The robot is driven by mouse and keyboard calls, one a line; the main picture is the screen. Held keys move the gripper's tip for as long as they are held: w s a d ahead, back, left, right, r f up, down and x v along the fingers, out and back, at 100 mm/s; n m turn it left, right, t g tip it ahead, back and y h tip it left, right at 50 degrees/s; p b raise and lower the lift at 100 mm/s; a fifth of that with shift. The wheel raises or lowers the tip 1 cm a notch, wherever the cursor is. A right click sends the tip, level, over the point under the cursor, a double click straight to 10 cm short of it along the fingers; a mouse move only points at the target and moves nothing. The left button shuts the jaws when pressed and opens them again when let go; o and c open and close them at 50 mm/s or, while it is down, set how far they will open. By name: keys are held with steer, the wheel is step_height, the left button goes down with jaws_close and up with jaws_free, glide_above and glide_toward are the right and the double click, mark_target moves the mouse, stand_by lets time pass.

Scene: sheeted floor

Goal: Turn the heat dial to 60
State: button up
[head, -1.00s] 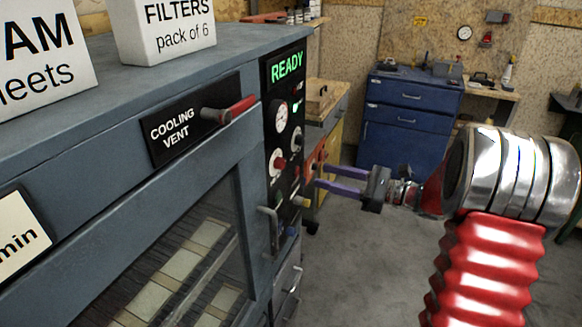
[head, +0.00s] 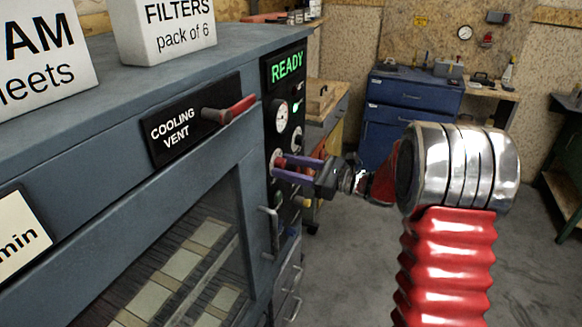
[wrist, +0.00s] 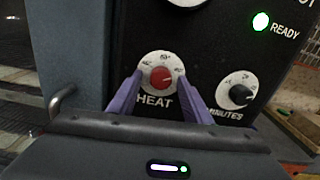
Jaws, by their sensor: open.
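The heat dial (wrist: 162,77) is a red knob on a round white scale, with the word HEAT under it, on the black control panel. The scale's numbers are too small to read surely. My gripper (wrist: 160,84) is open, with one purple finger on each side of the knob in the wrist view. In the head view my gripper (head: 276,167) reaches the panel from the right, and its fingertips hide most of the dial. I cannot tell whether the fingers touch the knob.
A black MINUTES dial (wrist: 239,94) is just right of the heat dial. A green READY lamp (wrist: 261,21) is lit above it. The cooling vent lever (head: 235,110) and a door handle (head: 271,230) stick out of the cabinet. The floor (head: 350,270) to the right is clear.

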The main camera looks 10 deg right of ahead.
steer(key=shift+c, duration=0.7)
steer(key=c, duration=0.9)
steer(key=shift+d, duration=0.25)
steer(key=shift+c, duration=0.2)
steer(key=shift+a, duration=0.15)
steer(key=shift+n, duration=0.3)
steer(key=n, duration=0.5)
steer(key=shift+a, duration=0.15)
steer(key=n, duration=0.6)
steer(key=shift+a, duration=0.1)
steer(key=shift+n, duration=0.3)
steer(key=shift+f, duration=0.1)
